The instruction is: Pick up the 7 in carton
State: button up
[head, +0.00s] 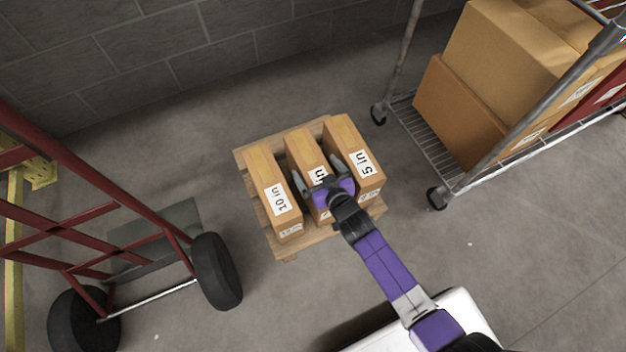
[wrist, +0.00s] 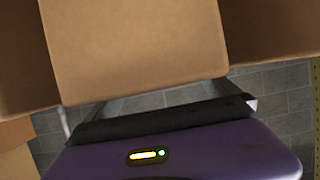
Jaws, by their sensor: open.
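Three long cardboard cartons stand side by side on a wooden pallet (head: 287,247). The left carton (head: 266,180) reads "10 in" and the right carton (head: 348,139) reads "5 in". The middle carton (head: 303,148) has a label ending in "in"; its number is hidden by my gripper. My gripper (head: 322,174) is open over the middle carton, with one finger on each side of it near the label. In the wrist view, a carton face (wrist: 135,50) fills the space ahead of the gripper, between the fingers. Whether the fingers touch the carton cannot be told.
A red hand truck (head: 120,215) with black wheels stands at the left. A wire-shelf cart (head: 445,150) loaded with large boxes (head: 510,55) stands at the right. A block wall (head: 150,50) runs behind. Bare floor surrounds the pallet.

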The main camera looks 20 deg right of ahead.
aim_at(304, 156)
jog(key=shift+x, duration=1.35)
jog(key=shift+c, duration=0.2)
jog(key=c, duration=1.8)
jog(key=shift+w+r, duration=0.1)
jog(key=shift+r, duration=0.1)
jog(key=shift+c, duration=1.2)
